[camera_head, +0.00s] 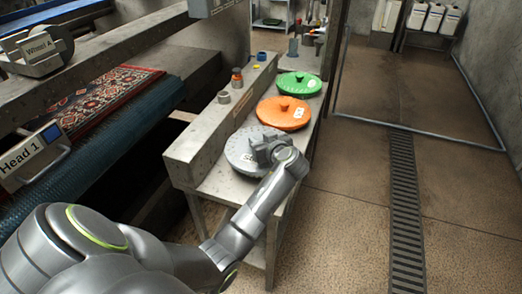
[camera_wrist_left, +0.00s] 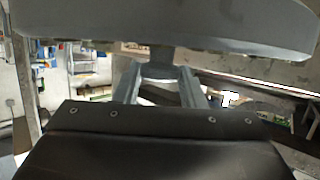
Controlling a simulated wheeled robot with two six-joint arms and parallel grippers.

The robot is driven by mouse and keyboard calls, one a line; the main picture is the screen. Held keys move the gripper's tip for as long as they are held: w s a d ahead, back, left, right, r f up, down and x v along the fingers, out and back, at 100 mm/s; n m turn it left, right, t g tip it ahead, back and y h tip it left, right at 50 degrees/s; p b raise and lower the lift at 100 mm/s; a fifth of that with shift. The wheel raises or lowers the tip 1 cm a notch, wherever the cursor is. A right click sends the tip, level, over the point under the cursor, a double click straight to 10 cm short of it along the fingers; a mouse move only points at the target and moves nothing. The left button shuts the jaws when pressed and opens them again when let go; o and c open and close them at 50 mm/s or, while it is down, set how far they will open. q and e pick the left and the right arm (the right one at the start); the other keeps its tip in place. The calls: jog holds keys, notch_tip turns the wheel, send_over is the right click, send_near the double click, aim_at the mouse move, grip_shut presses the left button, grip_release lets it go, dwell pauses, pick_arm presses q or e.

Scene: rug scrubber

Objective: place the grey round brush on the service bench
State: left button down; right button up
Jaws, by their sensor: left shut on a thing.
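The grey round brush (camera_head: 238,150) is a flat disc with a white label, at the near end of the service bench (camera_head: 222,186). My left gripper (camera_head: 268,148) is over the disc and shut on its central knob. In the left wrist view the disc (camera_wrist_left: 170,22) fills the top, and its short neck sits between the two fingers of my left gripper (camera_wrist_left: 158,76). The disc looks level, at or just over the bench top; I cannot tell whether it touches. My gripper and wrist hide part of the disc. My right gripper is not in view.
An orange brush (camera_head: 272,113) and a green brush (camera_head: 305,87) lie farther along the bench. A raised ledge (camera_head: 190,147) with small containers runs along the bench's left side. A rug (camera_head: 103,97) lies on the machine at left. The floor at right is open.

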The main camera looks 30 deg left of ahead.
pick_arm(q)
jog(key=shift+f, duration=1.75)
jog(key=c, duration=0.9)
grip_release()
